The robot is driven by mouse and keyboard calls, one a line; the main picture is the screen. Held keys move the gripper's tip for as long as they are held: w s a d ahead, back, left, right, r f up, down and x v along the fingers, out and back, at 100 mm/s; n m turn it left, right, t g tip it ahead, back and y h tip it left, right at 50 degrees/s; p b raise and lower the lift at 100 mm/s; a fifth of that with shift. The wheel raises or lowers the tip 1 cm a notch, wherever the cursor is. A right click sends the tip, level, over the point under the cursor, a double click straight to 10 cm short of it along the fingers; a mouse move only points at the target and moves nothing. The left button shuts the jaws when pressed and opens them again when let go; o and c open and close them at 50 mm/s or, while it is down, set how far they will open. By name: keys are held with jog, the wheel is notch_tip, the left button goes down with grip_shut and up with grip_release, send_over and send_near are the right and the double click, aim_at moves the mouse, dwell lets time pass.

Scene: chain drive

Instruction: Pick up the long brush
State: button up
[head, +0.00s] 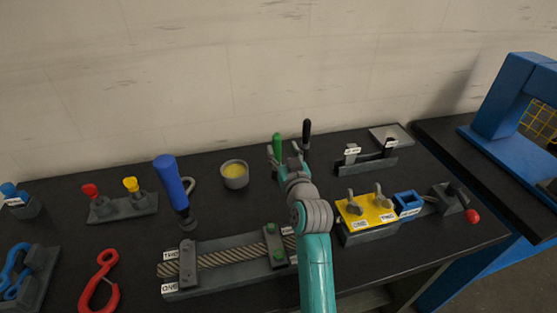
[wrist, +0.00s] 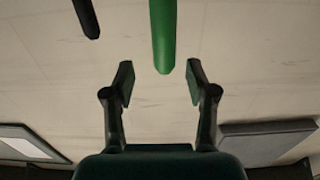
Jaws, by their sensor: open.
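Two upright handles stand side by side near the back of the black table: a green one (head: 276,145) and a taller-looking black one (head: 306,134). Their lower parts and any bristles are hidden behind my arm, so I cannot tell which is the long brush. In the wrist view the green handle (wrist: 163,35) points down from the top, its end near the gap between my fingers. The black handle (wrist: 86,18) is farther up and left, outside the fingers. My gripper (wrist: 160,82) is open and empty, with no visible contact on either handle.
A grey cup with yellow contents (head: 235,176) and a blue-handled tool (head: 172,185) stand left of the handles. A low grey rack (head: 366,165) stands to the right. The wall is behind.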

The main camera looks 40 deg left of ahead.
aim_at(278, 143)
jog(key=shift+s+x, duration=0.2)
jog(key=shift+x, duration=2.4)
jog(key=shift+a+r, duration=0.15)
jog(key=shift+r, duration=0.05)
grip_shut()
